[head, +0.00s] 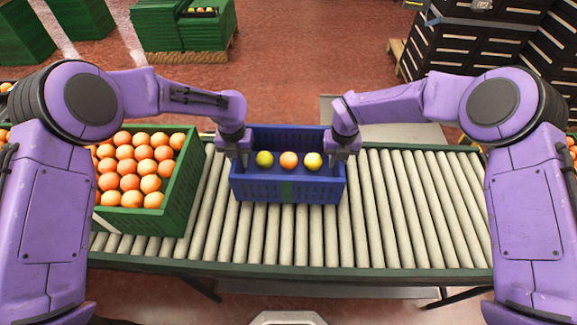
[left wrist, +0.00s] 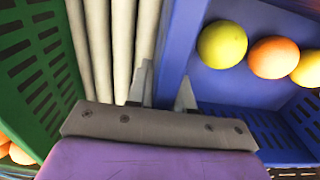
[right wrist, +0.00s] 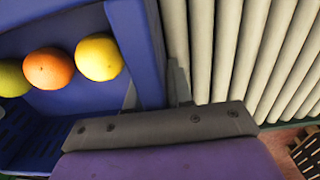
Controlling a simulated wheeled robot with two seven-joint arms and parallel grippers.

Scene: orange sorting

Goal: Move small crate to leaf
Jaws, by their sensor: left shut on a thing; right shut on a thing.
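The small blue crate (head: 288,190) sits on the roller conveyor in the middle of the head view. It holds a yellow-green fruit (head: 264,159), an orange (head: 288,160) and a yellow fruit (head: 313,160) in a row. My left gripper (head: 238,158) is shut on the crate's left wall; in the left wrist view its fingers (left wrist: 162,92) straddle that wall. My right gripper (head: 341,152) is shut on the right wall, which lies between its fingers (right wrist: 155,92) in the right wrist view. I cannot make out a leaf in any view.
A green crate (head: 178,195) full of oranges stands on the conveyor just left of the blue crate. The rollers (head: 420,205) to the right are clear. Green crates (head: 165,28) and black crates (head: 470,55) are stacked on the floor behind.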

